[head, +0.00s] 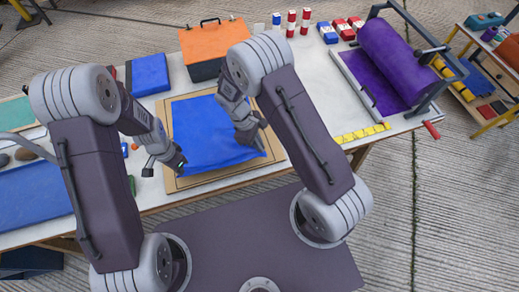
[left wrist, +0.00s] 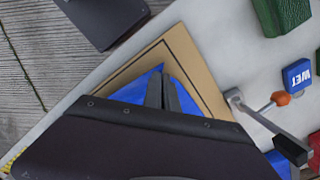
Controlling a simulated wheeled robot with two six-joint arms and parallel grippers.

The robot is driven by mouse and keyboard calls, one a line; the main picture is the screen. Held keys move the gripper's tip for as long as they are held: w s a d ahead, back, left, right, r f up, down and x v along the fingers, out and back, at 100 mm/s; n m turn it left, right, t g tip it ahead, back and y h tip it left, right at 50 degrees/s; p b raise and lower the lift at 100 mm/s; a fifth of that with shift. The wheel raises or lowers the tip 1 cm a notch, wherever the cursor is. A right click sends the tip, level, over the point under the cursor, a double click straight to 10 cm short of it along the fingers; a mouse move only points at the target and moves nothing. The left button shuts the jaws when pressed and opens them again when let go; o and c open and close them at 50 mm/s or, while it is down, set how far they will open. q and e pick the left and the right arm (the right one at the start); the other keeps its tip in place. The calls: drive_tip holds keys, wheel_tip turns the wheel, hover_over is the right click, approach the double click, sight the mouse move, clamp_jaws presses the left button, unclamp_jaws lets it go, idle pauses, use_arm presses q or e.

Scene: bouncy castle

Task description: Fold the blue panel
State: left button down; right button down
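The blue panel (head: 205,135) lies on a tan board with a dark outline (head: 178,185) on the white table. Its near edge looks slightly raised and wavy. My left gripper (head: 178,168) is at the panel's near left corner. In the left wrist view, the left fingers (left wrist: 162,92) are close together at a corner of the blue panel (left wrist: 135,91), with blue on both sides of them; they look shut on it. My right gripper (head: 260,147) is at the near right corner, touching or just over the panel. Its fingertips are too small and covered to read.
An orange toolbox (head: 208,47) and a blue block (head: 149,74) stand behind the board. A purple roll on a rack (head: 385,58) is at the right. A yellow measuring strip (head: 362,133) lies along the front edge. A blue sheet (head: 35,195) lies at the left.

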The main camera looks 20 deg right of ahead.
idle(0.3)
